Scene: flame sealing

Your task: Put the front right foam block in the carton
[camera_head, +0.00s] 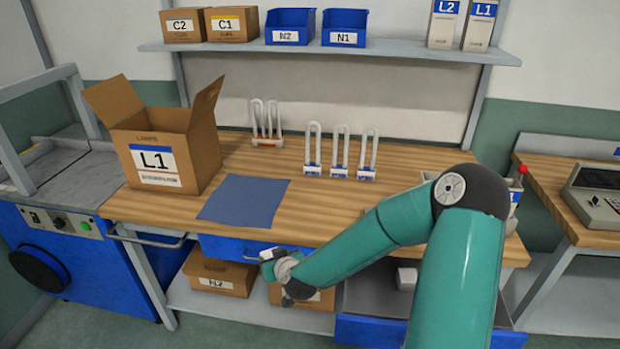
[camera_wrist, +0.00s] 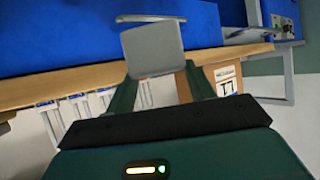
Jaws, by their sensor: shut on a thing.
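The open carton (camera_head: 195,135), labelled L1, stands on the left of the bench with its flaps spread. Part of it shows in the wrist view (camera_wrist: 184,88). My gripper (camera_head: 272,260) is low in front of the bench, by the blue drawer front, below and right of the carton. In the wrist view, my gripper (camera_wrist: 158,84) is shut on a pale grey foam block (camera_wrist: 152,50) between its teal fingers. Another pale block (camera_head: 405,278) lies in the pulled-out lower drawer (camera_head: 372,295), partly hidden by my arm.
A blue mat (camera_head: 243,201) lies right of the carton. Several white U-shaped pieces in holders (camera_head: 340,165) stand behind it. The bench edge and drawer handle (camera_head: 150,240) are close to my gripper's height. Boxes (camera_head: 220,275) sit on the shelf below. A shelf (camera_head: 400,50) hangs above.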

